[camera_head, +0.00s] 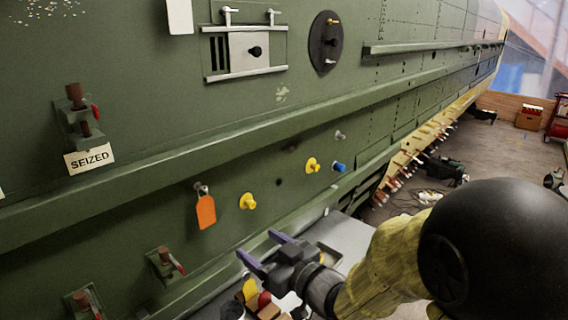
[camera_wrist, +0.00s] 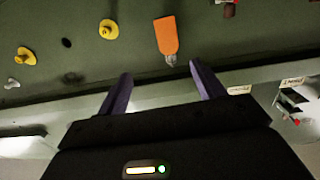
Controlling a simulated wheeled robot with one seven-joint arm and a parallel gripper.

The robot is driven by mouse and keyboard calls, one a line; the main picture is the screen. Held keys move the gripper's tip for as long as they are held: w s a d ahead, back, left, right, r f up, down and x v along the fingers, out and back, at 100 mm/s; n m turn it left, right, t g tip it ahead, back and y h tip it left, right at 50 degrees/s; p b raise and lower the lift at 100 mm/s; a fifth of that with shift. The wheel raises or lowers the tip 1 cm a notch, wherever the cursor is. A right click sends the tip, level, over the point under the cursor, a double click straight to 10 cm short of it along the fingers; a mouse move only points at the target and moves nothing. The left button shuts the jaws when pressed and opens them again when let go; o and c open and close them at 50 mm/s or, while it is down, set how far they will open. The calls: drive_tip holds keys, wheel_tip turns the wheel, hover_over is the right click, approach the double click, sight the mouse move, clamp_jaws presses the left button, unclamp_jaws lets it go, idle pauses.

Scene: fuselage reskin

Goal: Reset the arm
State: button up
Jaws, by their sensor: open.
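My gripper (camera_head: 262,253) is at the lower middle of the head view, with two purple fingers pointing toward the green fuselage panel (camera_head: 150,110). In the wrist view my gripper (camera_wrist: 160,92) has its fingers spread apart with nothing between them. An orange tag (camera_head: 206,211) hangs from a small fitting on the panel, above and left of the fingers in the head view. In the wrist view the orange tag (camera_wrist: 166,35) shows just beyond the fingertips. The gripper looks apart from the panel.
Yellow plugs (camera_head: 248,201) and a blue plug (camera_head: 339,167) stick out of the panel. Clamps (camera_head: 165,264) and a SEIZED label (camera_head: 89,158) are at left. A grey tray (camera_head: 345,236) with small items lies below the gripper. Floor at right is mostly open.

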drive_tip(key=w+d+f+m+g+h, duration=0.1)
drive_tip(key=d+f+m+h, duration=0.2)
drive_tip(key=d+f+h, duration=0.3)
drive_tip(key=d+f+m+g+h, duration=0.1)
drive_tip(key=d+f+m+h, duration=0.25)
drive_tip(key=d, duration=0.45)
drive_tip(key=s+d+f+m+g+h, duration=0.1)
drive_tip(key=s+d+f+g, duration=0.1)
drive_tip(key=s, duration=0.4)
drive_tip(key=s+d+f+m+g+h, duration=0.2)
drive_tip(key=s+d+f+g, duration=0.1)
drive_tip(key=s+d+g, duration=0.2)
drive_tip(key=shift+s+d+f, duration=0.2)
drive_tip(key=shift+s+f, duration=0.15)
drive_tip(key=shift+s, duration=0.05)
idle(0.8)
